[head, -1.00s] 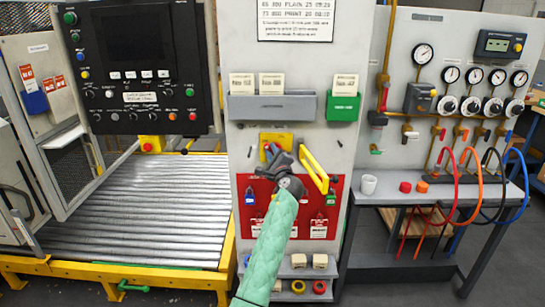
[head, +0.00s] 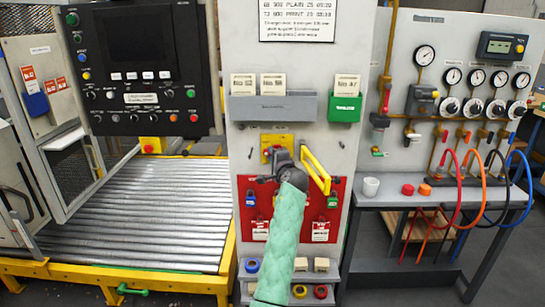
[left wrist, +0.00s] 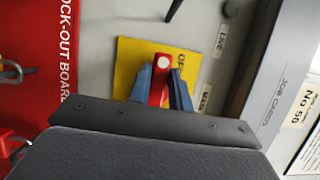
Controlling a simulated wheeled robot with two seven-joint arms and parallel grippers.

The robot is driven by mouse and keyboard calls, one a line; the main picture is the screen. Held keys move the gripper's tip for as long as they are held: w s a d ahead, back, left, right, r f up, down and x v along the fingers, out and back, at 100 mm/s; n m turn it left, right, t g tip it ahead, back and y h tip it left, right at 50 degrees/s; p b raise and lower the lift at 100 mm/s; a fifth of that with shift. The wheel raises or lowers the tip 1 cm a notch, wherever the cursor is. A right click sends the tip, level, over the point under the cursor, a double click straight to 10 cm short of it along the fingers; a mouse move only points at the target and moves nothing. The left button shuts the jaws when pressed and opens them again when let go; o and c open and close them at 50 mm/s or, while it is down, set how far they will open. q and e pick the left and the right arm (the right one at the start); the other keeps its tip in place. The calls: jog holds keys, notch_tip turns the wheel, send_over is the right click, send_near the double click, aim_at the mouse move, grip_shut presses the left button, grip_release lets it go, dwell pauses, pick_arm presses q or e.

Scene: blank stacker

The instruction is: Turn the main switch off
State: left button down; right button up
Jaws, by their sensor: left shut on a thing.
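The main switch is a red handle (left wrist: 159,80) on a yellow plate (left wrist: 126,68) in the left wrist view. The plate also shows in the head view (head: 270,138) on the grey panel, above the red lock-out board (head: 243,184). My left gripper (head: 280,154) is in front of the plate and hides most of the switch. In the left wrist view its two blue-grey fingers (left wrist: 161,88) are on either side of the red handle, shut on it. My right gripper is not in view.
A yellow bar (head: 315,170) sticks out just right of my left gripper. A grey card holder (head: 272,107) and a green holder (head: 344,108) are above. Padlocks hang on the lock-out board. A bench (head: 450,194) with a white cup (head: 371,187) stands to the right.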

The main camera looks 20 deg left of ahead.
pick_arm(q)
jog(key=shift+f, duration=0.1)
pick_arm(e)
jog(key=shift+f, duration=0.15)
pick_arm(q)
jog(key=c, duration=1.3)
grip_release()
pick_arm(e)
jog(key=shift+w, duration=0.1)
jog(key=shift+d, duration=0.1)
